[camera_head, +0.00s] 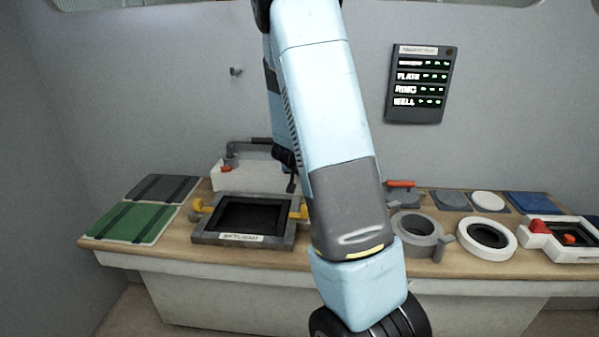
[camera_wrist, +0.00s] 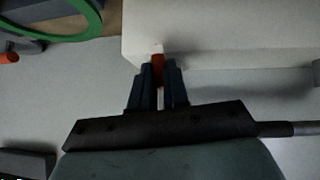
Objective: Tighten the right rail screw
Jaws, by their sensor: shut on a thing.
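In the wrist view my gripper (camera_wrist: 159,72) has its two dark fingers closed around a small orange-red piece (camera_wrist: 158,62). The piece stands upright between the fingertips, in front of the edge of a white block (camera_wrist: 230,30). I cannot tell whether this piece is the right rail screw or how far it is turned. In the head view my pale blue arm crosses the middle of the picture and my fingertips cannot be made out. A white block (camera_head: 245,176) with a grey pipe and a red part (camera_head: 226,169) stands at the back of the bench, left of my arm.
On the wooden bench (camera_head: 130,247) a grey frame (camera_head: 210,232) with yellow clamps stands left of my arm, beside a green mat (camera_head: 125,222). Grey and white rings (camera_head: 505,250) and a white fixture (camera_head: 560,250) stand at right. A green ring (camera_wrist: 85,10) shows in the wrist view.

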